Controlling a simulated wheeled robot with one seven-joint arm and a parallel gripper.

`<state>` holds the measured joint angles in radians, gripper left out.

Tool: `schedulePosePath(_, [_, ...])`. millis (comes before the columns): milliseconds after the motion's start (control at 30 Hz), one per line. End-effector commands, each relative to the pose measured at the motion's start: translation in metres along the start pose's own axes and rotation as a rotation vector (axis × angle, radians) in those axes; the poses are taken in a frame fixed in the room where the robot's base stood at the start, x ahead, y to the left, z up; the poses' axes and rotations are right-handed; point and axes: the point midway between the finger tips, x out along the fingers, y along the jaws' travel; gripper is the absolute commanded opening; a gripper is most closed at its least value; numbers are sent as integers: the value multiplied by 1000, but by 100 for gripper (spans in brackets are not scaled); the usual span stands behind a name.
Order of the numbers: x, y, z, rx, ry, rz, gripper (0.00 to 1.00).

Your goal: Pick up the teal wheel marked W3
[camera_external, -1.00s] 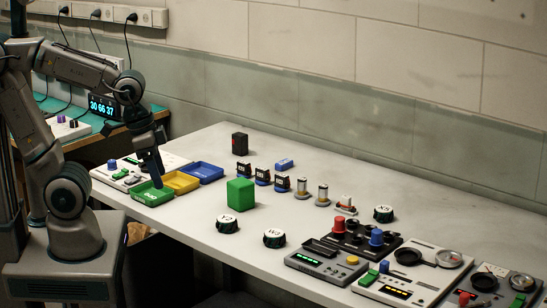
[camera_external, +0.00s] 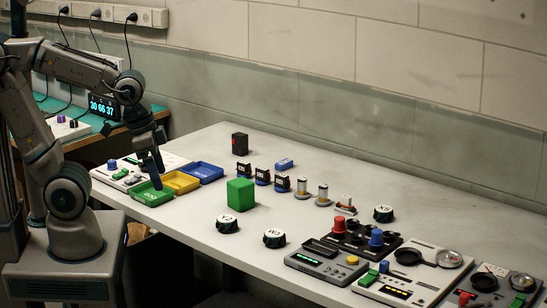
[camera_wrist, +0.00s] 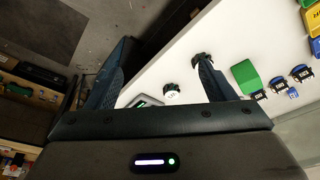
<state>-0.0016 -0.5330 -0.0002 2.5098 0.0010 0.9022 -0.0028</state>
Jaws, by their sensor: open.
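The wheel marked W3 (camera_external: 274,238) lies flat near the front edge of the bench, with a white top and a dark teal rim. It also appears between my fingers in the wrist view (camera_wrist: 171,90), with some distance below them. My gripper (camera_external: 156,183) is open and empty, over the green tray at the left, well apart from the wheel. Its two spread fingers show in the wrist view (camera_wrist: 162,52). A similar wheel marked V2 (camera_external: 227,224) lies just left of W3; the right finger partly covers it in the wrist view.
A green block (camera_external: 240,194) stands behind the wheels. Green, yellow (camera_external: 181,183) and blue trays are at the left. Control panels (camera_external: 327,259) fill the right. Several servos (camera_external: 262,177) stand in a row behind. A third wheel (camera_external: 383,214) lies further right. Bench around W3 is clear.

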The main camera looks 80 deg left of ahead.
Motion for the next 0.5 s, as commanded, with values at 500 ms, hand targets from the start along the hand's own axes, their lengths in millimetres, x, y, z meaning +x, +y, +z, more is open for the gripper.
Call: schedulePosePath(500, [24,-3,-49,126,-1,63,76])
